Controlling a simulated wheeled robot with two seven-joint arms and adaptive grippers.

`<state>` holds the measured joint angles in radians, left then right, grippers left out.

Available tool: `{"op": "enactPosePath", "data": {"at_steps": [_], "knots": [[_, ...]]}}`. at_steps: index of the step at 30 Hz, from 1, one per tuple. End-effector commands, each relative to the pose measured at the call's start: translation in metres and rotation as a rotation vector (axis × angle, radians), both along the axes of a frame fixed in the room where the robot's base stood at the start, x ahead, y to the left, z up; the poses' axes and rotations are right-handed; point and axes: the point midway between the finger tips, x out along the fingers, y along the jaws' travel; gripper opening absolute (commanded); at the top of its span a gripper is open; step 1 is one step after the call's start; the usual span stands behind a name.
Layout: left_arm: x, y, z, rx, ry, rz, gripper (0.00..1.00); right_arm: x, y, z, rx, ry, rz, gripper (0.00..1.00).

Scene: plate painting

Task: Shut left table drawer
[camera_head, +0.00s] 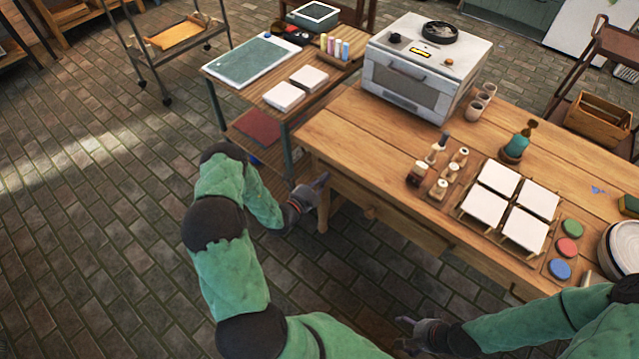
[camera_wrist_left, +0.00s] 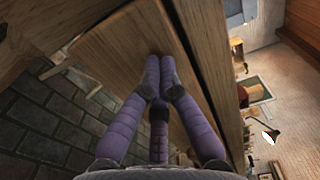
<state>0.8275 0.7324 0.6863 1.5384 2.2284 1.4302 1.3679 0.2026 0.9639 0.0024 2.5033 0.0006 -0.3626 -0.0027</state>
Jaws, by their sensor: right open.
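The wooden table (camera_head: 370,130) has its left drawer (camera_head: 392,222) under the front edge of the top, with a round knob (camera_head: 370,212). The drawer front looks close to the table's frame; I cannot tell whether a gap is left. My left gripper (camera_head: 318,184) is at the table's left front corner, by the drawer's left end. In the left wrist view, its purple fingertips (camera_wrist_left: 160,72) are close together, at or just before a brown wooden panel (camera_wrist_left: 115,45); contact is unclear. Nothing shows between them. My right gripper (camera_head: 405,332) is open and empty, low in front of the table.
On the table are a white kiln (camera_head: 412,75), bottles, white tiles (camera_head: 498,178) and several paint pots (camera_head: 567,247). A lower side table (camera_head: 258,100) stands left of it. The brick floor (camera_head: 110,220) to the left is clear.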

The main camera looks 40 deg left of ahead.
Motion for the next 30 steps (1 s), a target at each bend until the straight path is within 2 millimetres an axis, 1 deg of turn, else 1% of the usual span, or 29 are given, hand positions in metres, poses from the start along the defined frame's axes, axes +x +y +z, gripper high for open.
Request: {"op": "enactPosePath", "data": {"at_steps": [8, 10, 14, 18, 20, 30], "knots": [[0.001, 0.0, 0.0, 0.0, 0.0, 0.0, 0.0, 0.0, 0.0, 0.0, 0.0, 0.0, 0.0, 0.81], [0.004, 0.0, 0.0, 0.001, -0.001, -0.001, 0.0, 0.0, 0.0, 0.0, 0.0, 0.0, 0.0, 0.81], [0.021, -0.002, 0.001, 0.003, -0.002, -0.003, 0.0, 0.0, 0.0, 0.0, 0.0, 0.0, 0.0, 0.81], [0.047, -0.005, 0.0, 0.003, -0.002, -0.004, 0.0, 0.0, 0.0, -0.001, 0.0, 0.0, 0.0, 0.81], [0.053, -0.005, 0.0, 0.001, -0.002, -0.002, 0.0, 0.0, 0.0, -0.002, 0.0, 0.0, 0.0, 0.81], [0.056, -0.004, 0.001, 0.003, -0.001, 0.0, 0.0, 0.0, 0.0, -0.002, 0.0, 0.0, 0.0, 0.81]]}}
